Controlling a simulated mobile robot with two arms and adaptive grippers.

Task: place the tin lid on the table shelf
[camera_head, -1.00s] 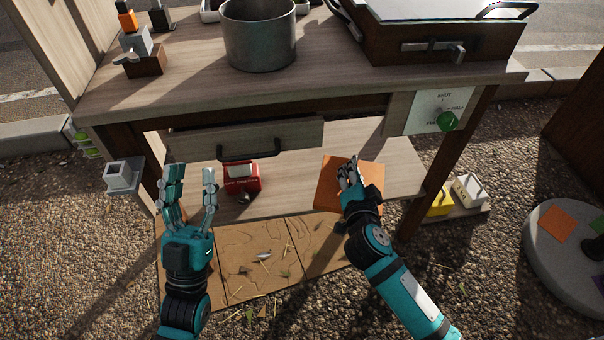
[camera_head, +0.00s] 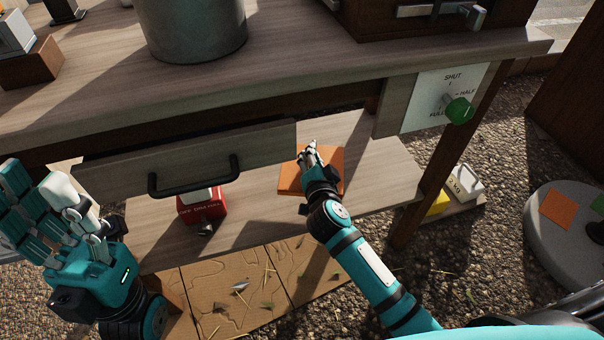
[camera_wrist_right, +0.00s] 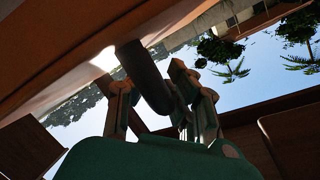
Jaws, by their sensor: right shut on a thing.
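The tin lid appears to be the orange square plate (camera_head: 332,167) at the lower shelf (camera_head: 260,212) of the table. My right gripper (camera_head: 308,155) is over this plate. In the right wrist view its fingers are shut around a dark handle-like piece (camera_wrist_right: 145,75) next to a broad brown-orange surface (camera_wrist_right: 60,45). I cannot tell whether the plate rests on the shelf or hangs just above it.
The drawer (camera_head: 185,160) with a black handle overhangs the shelf. A red box (camera_head: 202,208) stands on the shelf left of the plate. A grey pot (camera_head: 195,25) is on the tabletop. A green knob (camera_head: 459,110) juts from the right panel. The shelf's right part is clear.

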